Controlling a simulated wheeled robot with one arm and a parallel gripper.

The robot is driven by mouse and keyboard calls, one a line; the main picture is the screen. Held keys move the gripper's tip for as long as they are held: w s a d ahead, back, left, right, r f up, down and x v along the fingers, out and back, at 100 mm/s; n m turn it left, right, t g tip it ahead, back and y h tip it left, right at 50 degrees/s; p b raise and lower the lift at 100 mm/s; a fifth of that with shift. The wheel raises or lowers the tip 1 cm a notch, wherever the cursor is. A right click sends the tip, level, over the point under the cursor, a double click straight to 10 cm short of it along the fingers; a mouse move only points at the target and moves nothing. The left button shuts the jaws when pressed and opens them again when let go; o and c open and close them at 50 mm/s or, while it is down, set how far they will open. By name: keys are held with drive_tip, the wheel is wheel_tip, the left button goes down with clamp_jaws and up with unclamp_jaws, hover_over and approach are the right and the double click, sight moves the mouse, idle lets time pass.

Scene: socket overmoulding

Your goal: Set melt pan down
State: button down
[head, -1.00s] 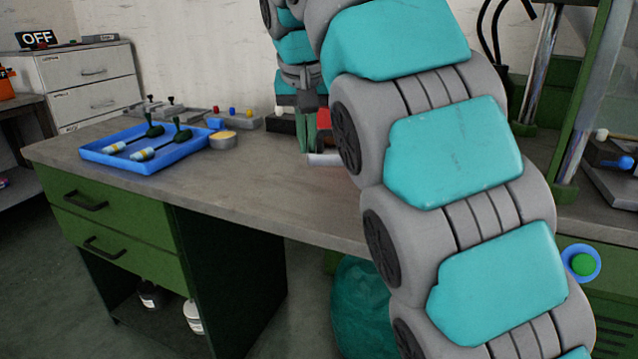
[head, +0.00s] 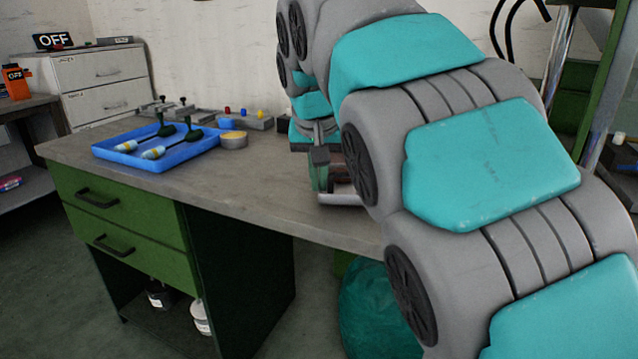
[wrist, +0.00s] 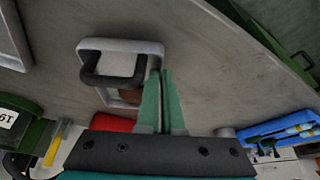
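The melt pan looks like a small pale metal piece (head: 341,198) in the head view, at the bench's front part beside my fingertips. In the wrist view, the melt pan (wrist: 122,44) shows a pale rim and a dark looped bar. My gripper (wrist: 160,76) has its green fingers close together at the pan's right edge, and it appears shut on it. In the head view my gripper (head: 322,184) is low over the bench (head: 270,190), partly hidden by my arm. I cannot tell whether the pan touches the bench.
A blue tray (head: 108,157) with green-handled tools lies on the bench's left, with a round tin (head: 233,140) beside it. Small fixtures (head: 245,120) stand along the back. The bench between the tin and my gripper is clear. A green press frame stands at right.

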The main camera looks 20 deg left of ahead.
drive_tip(key=shift+f, duration=0.5)
drive_tip(key=shift+f, duration=0.2)
drive_tip(key=c, duration=1.1)
unclamp_jaws()
drive_tip(key=shift+r, duration=0.1)
drive_tip(key=shift+p+v, duration=1)
drive_tip(key=shift+v, duration=5.1)
